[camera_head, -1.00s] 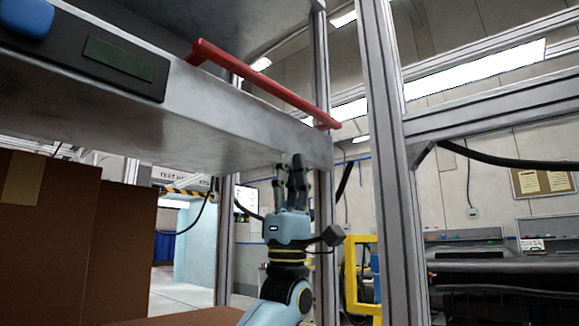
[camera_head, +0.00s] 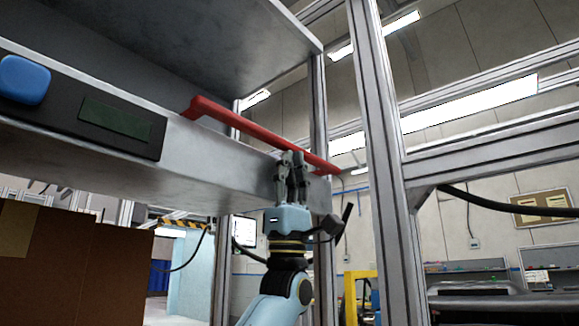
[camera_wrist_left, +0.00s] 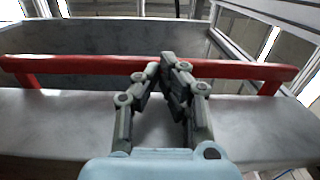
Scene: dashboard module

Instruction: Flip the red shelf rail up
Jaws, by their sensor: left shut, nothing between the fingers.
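The red shelf rail (camera_head: 262,133) runs along the front edge of the grey metal shelf (camera_head: 215,165), held by a bracket at each end. In the left wrist view the rail (camera_wrist_left: 85,65) crosses the picture, with the shelf front below it. My left gripper (camera_head: 293,156) is shut and empty, pointing up in front of the shelf near the rail's right end. In the left wrist view its fingertips (camera_wrist_left: 168,58) overlap the rail's middle; whether they touch it I cannot tell. My right gripper is not in view.
A dark panel with a blue button (camera_head: 24,80) and a green display (camera_head: 116,117) is on the shelf front at left. Brown boxes (camera_head: 75,265) stand below. A metal upright post (camera_head: 383,180) stands right of my left arm.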

